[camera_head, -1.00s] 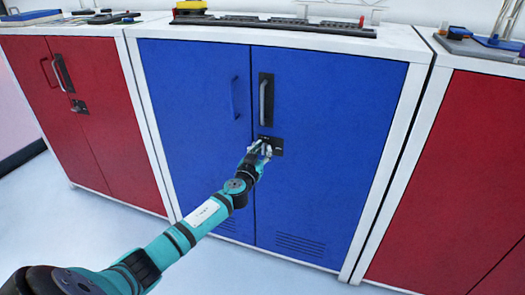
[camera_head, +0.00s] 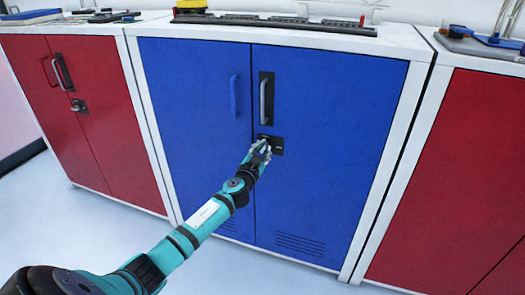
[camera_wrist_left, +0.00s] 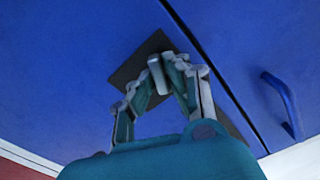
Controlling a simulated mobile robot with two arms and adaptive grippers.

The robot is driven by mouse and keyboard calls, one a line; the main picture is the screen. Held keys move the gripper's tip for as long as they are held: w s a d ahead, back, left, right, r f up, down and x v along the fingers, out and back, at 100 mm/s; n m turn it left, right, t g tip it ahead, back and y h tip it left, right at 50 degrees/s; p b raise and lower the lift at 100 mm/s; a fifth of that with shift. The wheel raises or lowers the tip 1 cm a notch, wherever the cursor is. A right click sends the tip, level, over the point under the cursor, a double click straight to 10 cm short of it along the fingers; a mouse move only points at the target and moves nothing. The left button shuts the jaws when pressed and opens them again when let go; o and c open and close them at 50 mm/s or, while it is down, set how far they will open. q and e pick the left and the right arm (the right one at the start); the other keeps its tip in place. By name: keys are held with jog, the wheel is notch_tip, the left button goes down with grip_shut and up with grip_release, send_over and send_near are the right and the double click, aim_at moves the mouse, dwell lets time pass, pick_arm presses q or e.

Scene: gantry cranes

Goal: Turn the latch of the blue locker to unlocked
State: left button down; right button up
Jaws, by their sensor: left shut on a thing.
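The blue locker (camera_head: 330,170) stands in the middle of the head view with both doors shut. Its latch has a dark plate (camera_head: 278,146) on the right door, below the grey handle. My left gripper (camera_head: 261,147) reaches the plate from the lower left. In the left wrist view, the small grey latch lever (camera_wrist_left: 157,74) stands between the fingertips of my left gripper (camera_wrist_left: 163,72), which is shut on it. The gripper hides most of the latch in the head view, so its exact angle is hard to tell. My right gripper is out of view.
Red lockers stand to the left (camera_head: 85,130) and right (camera_head: 450,170). The blue left door carries a blue handle (camera_head: 234,97); the grey handle (camera_head: 266,100) is above the latch. Tools and rails lie on top. The pale floor in front is clear.

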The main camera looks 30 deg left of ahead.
pick_arm(q)
jog(key=m, duration=0.4)
jog(key=shift+w+r+m, duration=0.1)
jog(key=shift+r+m, duration=0.2)
jog(key=m, duration=0.2)
jog(key=shift+m, duration=0.4)
jog(key=m, duration=0.3)
jog(key=shift+f+m, duration=0.1)
jog(key=shift+m, duration=0.8)
jog(key=shift+d+m, duration=0.1)
jog(key=shift+m, duration=0.2)
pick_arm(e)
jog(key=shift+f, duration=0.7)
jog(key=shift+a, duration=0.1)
pick_arm(q)
jog(key=c, duration=1.4)
grip_release()
jog(key=shift+w+d+f, duration=0.1)
jog(key=shift+f, duration=0.05)
jog(key=shift+o, duration=0.2)
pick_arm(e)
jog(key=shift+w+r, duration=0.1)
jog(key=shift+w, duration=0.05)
